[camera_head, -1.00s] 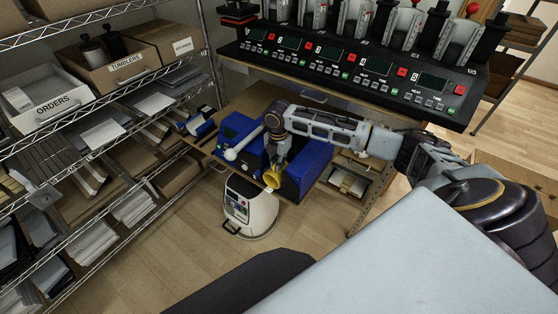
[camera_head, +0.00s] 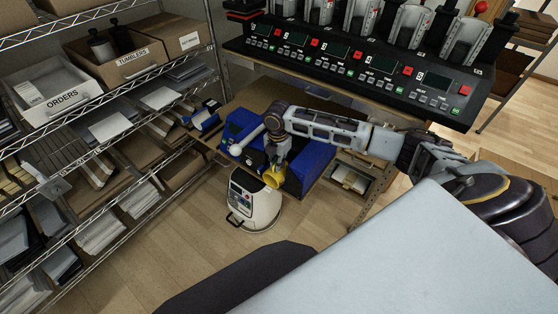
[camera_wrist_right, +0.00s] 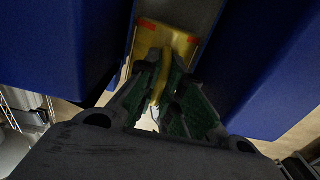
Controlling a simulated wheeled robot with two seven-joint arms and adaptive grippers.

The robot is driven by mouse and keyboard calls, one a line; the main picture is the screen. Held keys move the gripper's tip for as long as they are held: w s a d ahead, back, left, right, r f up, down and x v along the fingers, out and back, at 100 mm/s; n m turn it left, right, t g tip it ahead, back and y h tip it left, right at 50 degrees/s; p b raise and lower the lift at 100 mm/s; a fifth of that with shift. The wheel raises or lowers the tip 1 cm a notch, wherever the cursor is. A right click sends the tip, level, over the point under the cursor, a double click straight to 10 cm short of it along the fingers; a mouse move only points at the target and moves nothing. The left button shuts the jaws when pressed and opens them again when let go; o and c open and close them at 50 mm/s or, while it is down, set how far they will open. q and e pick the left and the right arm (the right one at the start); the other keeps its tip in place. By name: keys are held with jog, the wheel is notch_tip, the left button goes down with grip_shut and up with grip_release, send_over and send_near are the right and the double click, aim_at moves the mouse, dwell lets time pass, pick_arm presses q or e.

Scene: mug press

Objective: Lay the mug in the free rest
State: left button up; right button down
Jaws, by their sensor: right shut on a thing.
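The yellow mug (camera_head: 272,178) is in my right gripper (camera_head: 275,164), low beside the blue blocks in the head view. In the right wrist view the gripper (camera_wrist_right: 160,98) is shut on a yellow part of the mug (camera_wrist_right: 150,42), which has orange-red patches near its upper corners. A blue wall stands on the left (camera_wrist_right: 65,45) and another on the right (camera_wrist_right: 265,70), with the mug in line with the gap between them. I cannot tell whether the mug touches either wall. No rest can be made out clearly. My left gripper is not in view.
The blue block (camera_head: 312,160) stands right of the gripper, and a blue machine (camera_head: 236,128) stands left of it. A white rounded device (camera_head: 254,207) is on the floor below. A black press bank (camera_head: 350,65) is above. Wire shelves (camera_head: 125,135) line the left.

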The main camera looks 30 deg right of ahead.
aim_at(270, 174)
jog(key=shift+s+a+r+p, duration=0.1)
jog(key=shift+s+a+p, duration=0.1)
jog(key=shift+a+p, duration=0.15)
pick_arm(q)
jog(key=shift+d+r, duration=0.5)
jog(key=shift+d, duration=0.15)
pick_arm(e)
jog(key=shift+a, duration=0.25)
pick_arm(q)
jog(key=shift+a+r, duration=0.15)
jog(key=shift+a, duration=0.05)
pick_arm(e)
jog(key=shift+s+a, duration=0.15)
jog(key=shift+a, duration=0.1)
pick_arm(q)
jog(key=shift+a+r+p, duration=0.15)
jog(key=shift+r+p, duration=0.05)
jog(key=shift+p, duration=0.25)
pick_arm(e)
jog(key=shift+s+a, duration=0.15)
jog(key=shift+a, duration=0.15)
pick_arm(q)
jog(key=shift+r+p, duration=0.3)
pick_arm(e)
jog(key=shift+s+a, duration=0.15)
jog(key=shift+a, duration=0.25)
